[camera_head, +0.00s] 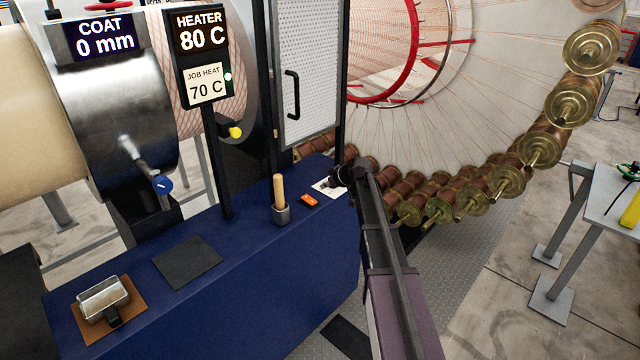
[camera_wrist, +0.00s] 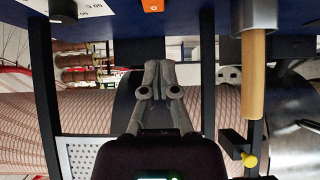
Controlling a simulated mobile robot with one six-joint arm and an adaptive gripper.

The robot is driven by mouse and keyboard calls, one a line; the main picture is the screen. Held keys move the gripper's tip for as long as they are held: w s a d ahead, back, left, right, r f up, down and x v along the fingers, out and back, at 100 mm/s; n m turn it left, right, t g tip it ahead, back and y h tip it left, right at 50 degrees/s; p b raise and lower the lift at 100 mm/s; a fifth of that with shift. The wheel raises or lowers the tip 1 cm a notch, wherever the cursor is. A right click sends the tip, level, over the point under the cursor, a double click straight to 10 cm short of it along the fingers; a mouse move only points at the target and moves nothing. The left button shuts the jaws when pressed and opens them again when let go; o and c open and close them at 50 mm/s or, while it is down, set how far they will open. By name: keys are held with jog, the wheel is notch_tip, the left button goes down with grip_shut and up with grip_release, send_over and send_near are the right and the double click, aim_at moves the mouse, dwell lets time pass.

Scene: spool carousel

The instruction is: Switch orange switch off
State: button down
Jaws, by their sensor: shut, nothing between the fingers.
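The orange switch (camera_head: 309,200) is a small orange block on the blue bench top, right of a wooden-handled tool. Its edge also shows at the top of the wrist view (camera_wrist: 152,5). My gripper (camera_head: 338,178) is at the right end of the bench, right of and beyond the switch, apart from it. In the wrist view my gripper's fingertips (camera_wrist: 155,80) are together with nothing between them. The position of the switch's rocker is too small to tell.
The blue bench (camera_head: 225,262) carries a wooden handle (camera_head: 279,188) in a grey cup, a dark mat (camera_head: 188,262) and a metal tray (camera_head: 104,298). A white card (camera_head: 326,189) lies near my gripper. The heater display post (camera_head: 225,175) stands behind. The spool carousel (camera_head: 505,180) is at right.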

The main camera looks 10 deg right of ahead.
jog(key=shift+s+d+r, duration=0.15)
jog(key=shift+s+r, duration=0.05)
jog(key=shift+s, duration=0.05)
jog(key=shift+w, duration=0.15)
jog(key=shift+w+a+r+t+y, duration=0.1)
jog(key=shift+w+r+t+y, duration=0.1)
jog(key=shift+w, duration=0.1)
jog(key=shift+w+a+r+t+y, duration=0.1)
jog(key=shift+w+t, duration=0.1)
jog(key=shift+w, duration=0.1)
jog(key=shift+f+b, duration=0.1)
jog(key=shift+b, duration=0.2)
jog(key=b, duration=0.6)
send_over(308, 199)
jog(key=f, duration=0.6)
jog(key=shift+s+d+f, duration=0.15)
jog(key=shift+s+d, duration=0.05)
jog(key=shift+s, duration=0.05)
jog(key=shift+w+a+f+b, duration=0.1)
jog(key=shift+a+f+b, duration=0.1)
jog(key=shift+f+b, duration=1.7)
jog(key=shift+r, duration=0.1)
